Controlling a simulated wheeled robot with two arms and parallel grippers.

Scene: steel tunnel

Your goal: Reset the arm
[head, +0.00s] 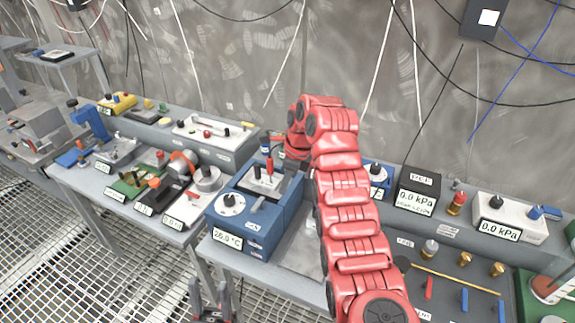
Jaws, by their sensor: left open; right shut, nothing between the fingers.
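My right arm (347,200) is red and segmented. It rises from the bottom right, bends over at the top and comes down behind the blue device. My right gripper (290,168) is at its end, dark and small, close above the back right of the blue device (255,238); it is shut and holds nothing. The arm partly hides it, and I cannot tell whether it touches the device. My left gripper (211,298) is at the bottom edge, below and in front of the bench. Its two grey fingers are apart and empty.
The blue device has a white dial (230,204) and a "26.0 °C" display. Left are a white box (212,136) and small instruments on a grey bench. Right are a black gauge box (418,190) and a white gauge (508,216). Grating floor (110,270) is open at lower left.

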